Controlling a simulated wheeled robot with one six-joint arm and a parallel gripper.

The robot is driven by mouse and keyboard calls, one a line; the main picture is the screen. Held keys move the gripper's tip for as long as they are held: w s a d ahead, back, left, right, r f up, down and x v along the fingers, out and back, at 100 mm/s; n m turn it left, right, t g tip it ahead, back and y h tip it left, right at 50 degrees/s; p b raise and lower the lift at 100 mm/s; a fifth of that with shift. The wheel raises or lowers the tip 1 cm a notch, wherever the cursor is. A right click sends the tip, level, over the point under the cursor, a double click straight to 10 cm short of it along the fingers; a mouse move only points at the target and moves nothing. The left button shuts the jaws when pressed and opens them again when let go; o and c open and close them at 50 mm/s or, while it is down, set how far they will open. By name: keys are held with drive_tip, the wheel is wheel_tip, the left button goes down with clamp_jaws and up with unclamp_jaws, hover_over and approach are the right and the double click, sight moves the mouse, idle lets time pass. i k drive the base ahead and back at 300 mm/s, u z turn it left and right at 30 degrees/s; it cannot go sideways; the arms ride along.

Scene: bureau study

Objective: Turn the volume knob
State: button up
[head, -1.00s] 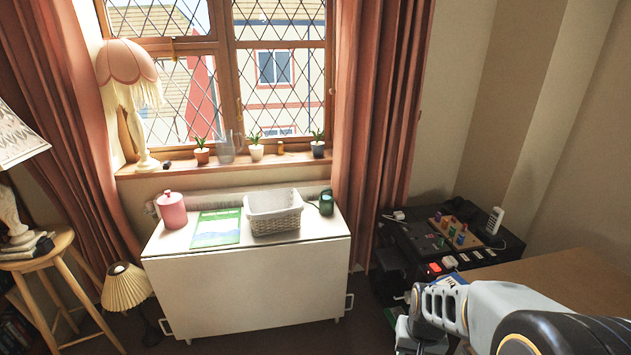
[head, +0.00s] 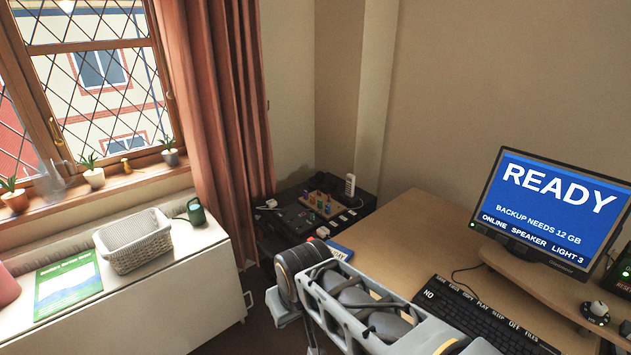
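A round knob with a pale cap on a dark base (head: 597,309) sits on the desk near the right edge of the head view, below the monitor. Its small marking is too small to read for certain. My arm crosses the lower middle of the view, to the left of the knob and well apart from it. The fingers of my gripper do not show.
The wooden desk (head: 425,240) carries a monitor reading READY (head: 545,215) and a black keyboard (head: 480,320). A red-lettered box (head: 622,272) is at the right edge. A black unit with coloured pegs (head: 315,215) stands in the corner. A white cabinet (head: 205,285) holds a basket (head: 135,243).

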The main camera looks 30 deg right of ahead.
sight(597, 308)
drive_tip(key=z, duration=2.85)
drive_tip(key=i, duration=0.75)
drive_tip(key=z, duration=0.4)
